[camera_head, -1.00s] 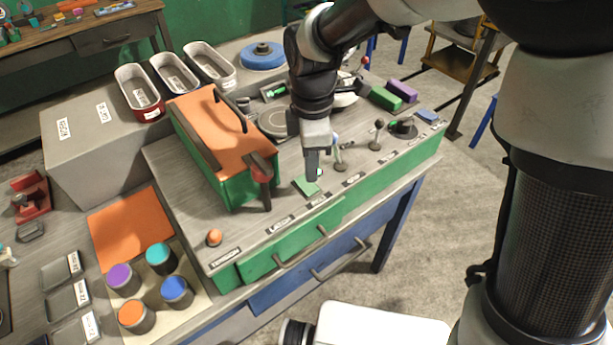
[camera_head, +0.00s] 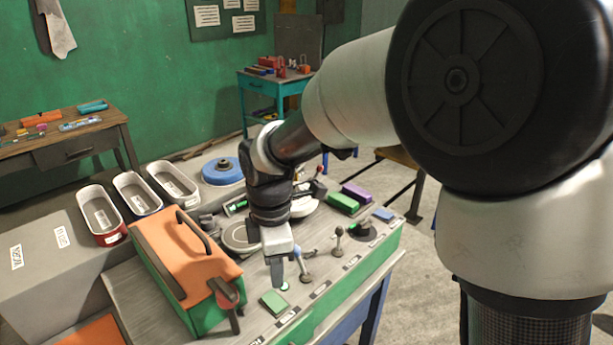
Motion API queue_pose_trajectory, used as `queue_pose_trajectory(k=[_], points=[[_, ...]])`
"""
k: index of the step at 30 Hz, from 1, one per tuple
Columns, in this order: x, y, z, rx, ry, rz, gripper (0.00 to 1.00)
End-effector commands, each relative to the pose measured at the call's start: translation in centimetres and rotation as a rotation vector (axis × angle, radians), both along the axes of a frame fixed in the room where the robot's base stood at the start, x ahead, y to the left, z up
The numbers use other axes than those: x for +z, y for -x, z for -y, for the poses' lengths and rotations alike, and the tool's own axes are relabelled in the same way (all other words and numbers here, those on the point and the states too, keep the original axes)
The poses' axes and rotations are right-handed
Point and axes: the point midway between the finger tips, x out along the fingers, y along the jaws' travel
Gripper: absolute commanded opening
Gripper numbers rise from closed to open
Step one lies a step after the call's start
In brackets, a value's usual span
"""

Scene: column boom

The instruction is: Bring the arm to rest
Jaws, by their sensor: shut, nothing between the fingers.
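My gripper (camera_head: 278,278) hangs from my arm over the workbench top, fingers pointing down. It looks shut, with nothing between the fingers. Its tips are just above the bench, near a small green square block (camera_head: 273,302) and to the left of a small upright lever (camera_head: 302,272). The tips appear apart from the block, but the exact gap cannot be told. My arm reaches in from the right and covers part of the view.
An orange-topped green box with a handle (camera_head: 178,250) stands left of my gripper. Two more levers (camera_head: 338,240), green (camera_head: 342,203) and purple (camera_head: 356,192) blocks and a blue disc (camera_head: 222,171) surround it. The wall behind is green.

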Motion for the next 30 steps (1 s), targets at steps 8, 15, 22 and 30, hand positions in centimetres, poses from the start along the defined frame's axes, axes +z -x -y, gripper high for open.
queue_pose_trajectory(k=[8,15,22,30], points=[[7.8,0.7,8.3,-0.512,-0.056,0.139,0.00],[14.2,6.0,18.3,-1.256,-0.229,0.279,0.00],[15.9,10.6,22.8,-1.736,-0.412,0.329,0.00],[15.9,11.7,23.7,-1.864,-0.469,0.330,0.00]])
